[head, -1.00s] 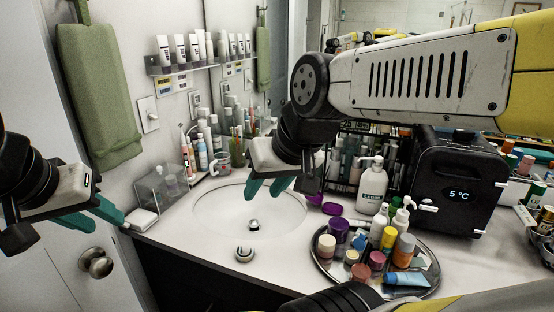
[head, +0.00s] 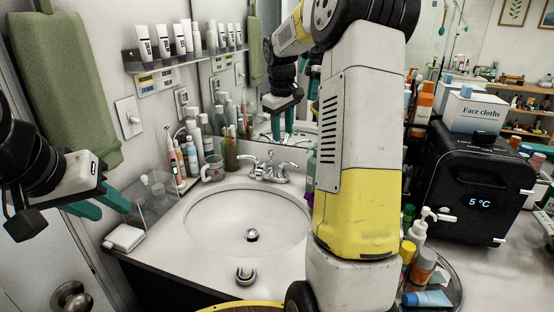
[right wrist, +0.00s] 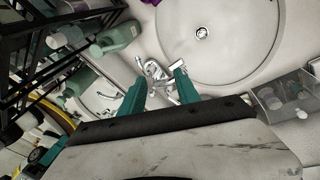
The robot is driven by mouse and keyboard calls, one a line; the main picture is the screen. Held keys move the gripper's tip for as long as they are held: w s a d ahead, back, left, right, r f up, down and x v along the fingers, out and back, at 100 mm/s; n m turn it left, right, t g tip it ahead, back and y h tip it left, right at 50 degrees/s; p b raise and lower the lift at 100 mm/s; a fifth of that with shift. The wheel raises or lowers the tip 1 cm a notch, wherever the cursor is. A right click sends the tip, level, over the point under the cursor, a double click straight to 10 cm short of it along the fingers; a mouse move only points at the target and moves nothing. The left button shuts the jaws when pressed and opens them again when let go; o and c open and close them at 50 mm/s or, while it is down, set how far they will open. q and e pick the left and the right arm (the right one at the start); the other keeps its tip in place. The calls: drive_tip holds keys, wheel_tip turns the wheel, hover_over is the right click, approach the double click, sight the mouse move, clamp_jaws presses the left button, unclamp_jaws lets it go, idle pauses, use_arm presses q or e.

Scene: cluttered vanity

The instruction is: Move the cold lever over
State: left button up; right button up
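The chrome faucet (head: 268,172) stands behind the sink basin (head: 205,222), with a lever on each side of its spout. No hot or cold mark is readable. My right gripper (head: 283,123) points down above and behind the faucet, empty, its teal fingers apart. In the right wrist view the faucet (right wrist: 157,72) shows just beyond and between the fingertips (right wrist: 164,82); I cannot tell whether they touch it. One lever (right wrist: 177,63) lies by the right finger there. My left gripper (head: 98,205) is open and empty at the left, over the counter's left edge.
A clear box (head: 150,197) and a white soap bar or dish (head: 124,237) are left of the sink. Bottles and a cup (head: 212,168) stand behind it. My right arm hides part of the tray (head: 452,290) of toiletries. A black cooler (head: 478,190) stands right.

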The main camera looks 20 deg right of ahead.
drive_tip(key=n+g, duration=0.1)
approach(294, 164)
drive_tip(key=shift+h, duration=0.3)
drive_tip(key=x, duration=0.8)
drive_tip(key=shift+w+a+f, duration=0.1)
drive_tip(key=shift+a+f, duration=0.1)
drive_tip(key=shift+f, duration=0.15)
clamp_jaws()
idle(0.5)
